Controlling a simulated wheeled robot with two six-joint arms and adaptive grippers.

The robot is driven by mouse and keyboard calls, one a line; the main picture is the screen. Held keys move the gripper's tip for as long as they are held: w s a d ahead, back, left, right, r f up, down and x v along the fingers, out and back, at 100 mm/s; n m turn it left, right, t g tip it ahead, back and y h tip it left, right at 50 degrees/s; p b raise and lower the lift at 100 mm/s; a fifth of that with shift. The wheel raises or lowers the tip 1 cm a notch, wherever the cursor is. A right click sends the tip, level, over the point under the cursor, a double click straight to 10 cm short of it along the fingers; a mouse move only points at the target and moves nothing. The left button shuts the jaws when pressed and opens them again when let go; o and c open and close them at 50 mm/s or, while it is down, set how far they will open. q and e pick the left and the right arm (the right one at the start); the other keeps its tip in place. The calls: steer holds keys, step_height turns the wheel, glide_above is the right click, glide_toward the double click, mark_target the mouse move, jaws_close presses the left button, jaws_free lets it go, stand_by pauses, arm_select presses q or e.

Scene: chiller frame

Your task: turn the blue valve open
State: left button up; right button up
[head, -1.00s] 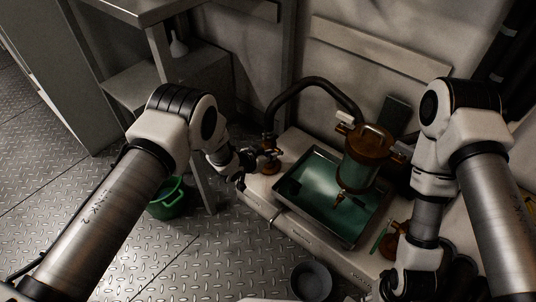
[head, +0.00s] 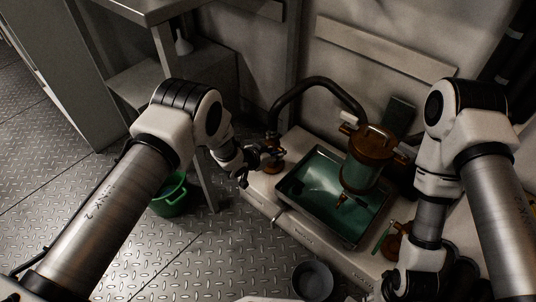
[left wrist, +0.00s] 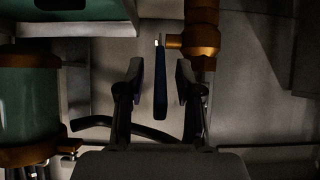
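The blue valve's lever (left wrist: 161,92) is a dark blue flat handle in the left wrist view. It joins a brass valve body (left wrist: 201,40) at its upper right. In the head view the brass valve (head: 272,158) stands at the left end of the bench, under a dark hose. My left gripper (left wrist: 158,80) is open, one finger on each side of the lever, with visible gaps. It also shows beside the valve in the head view (head: 242,168), where the lever is hard to make out. My right gripper is at the lower right of the head view, and its fingers are not clear.
A metal tray (head: 290,194) with green liquid lies on the bench right of the valve. A brass-and-glass vessel (head: 366,160) stands over it. Another brass valve with a green lever (head: 384,240) is near my right arm. A green bucket (head: 170,197) stands on the floor.

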arm_select(q)
steer(key=v, duration=1.1)
steer(key=shift+s+a+r, duration=0.15)
steer(key=shift+s+r, duration=0.05)
steer(key=shift+s, duration=0.05)
